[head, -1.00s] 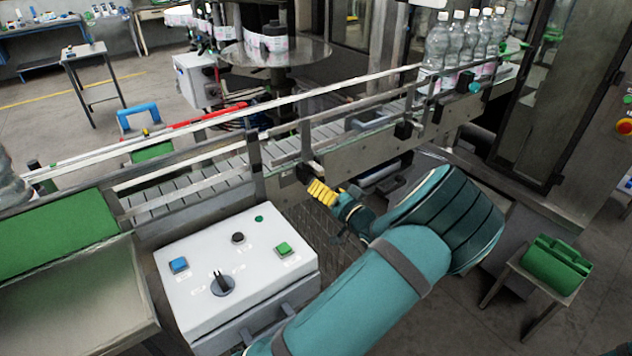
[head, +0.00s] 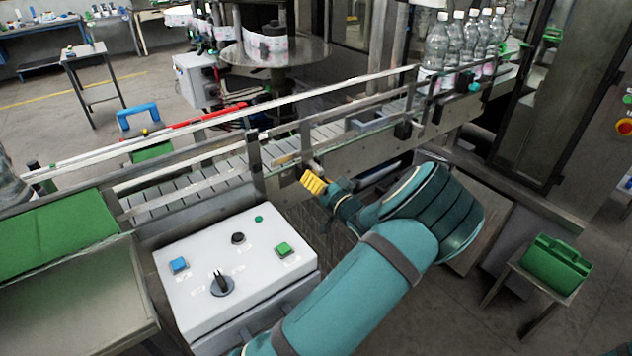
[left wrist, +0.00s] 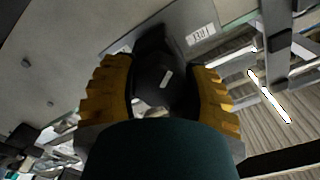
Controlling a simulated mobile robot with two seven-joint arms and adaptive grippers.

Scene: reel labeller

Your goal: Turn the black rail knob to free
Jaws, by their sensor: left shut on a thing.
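The black rail knob (left wrist: 168,77) shows in the left wrist view, with a short white mark on its face. It sits between the two yellow fingers of my left gripper (left wrist: 165,90), which are closed on its sides. In the head view my left gripper (head: 312,183) is at the near side of the conveyor rail, below a rail post. There the fingers mostly hide the knob. My right gripper is in neither view.
The conveyor (head: 190,190) runs behind the gripper, with clear bottles (head: 437,45) at its far right. A white control box (head: 205,255) with buttons and a black selector stands front left. A green bin (head: 556,265) sits on a stool at right.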

